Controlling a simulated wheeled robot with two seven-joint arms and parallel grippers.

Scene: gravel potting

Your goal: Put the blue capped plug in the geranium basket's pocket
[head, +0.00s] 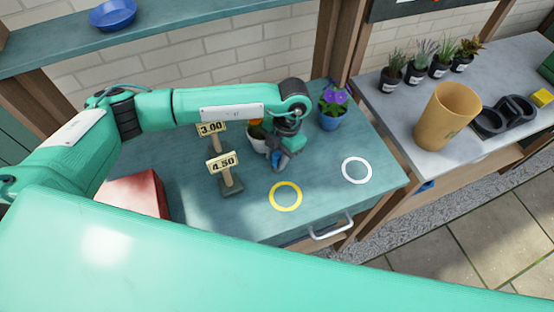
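My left gripper (279,158) points down over the teal bench, close to a white pot (258,143) with an orange bloom that my arm partly covers. Its fingers are small and dark here, and I cannot tell whether they hold anything. A purple-flowered plant in a blue pot (331,120) stands to the right of the gripper. I cannot make out a blue capped plug or a geranium basket with a pocket. My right gripper is not in view.
Price signs reading 3.00 (212,129) and 4.50 (222,164) stand left of the gripper, near a red box (138,193). A yellow ring (285,196) and a white ring (357,170) mark clear bench. The right counter holds a tan pot (446,115) and black trays (503,116).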

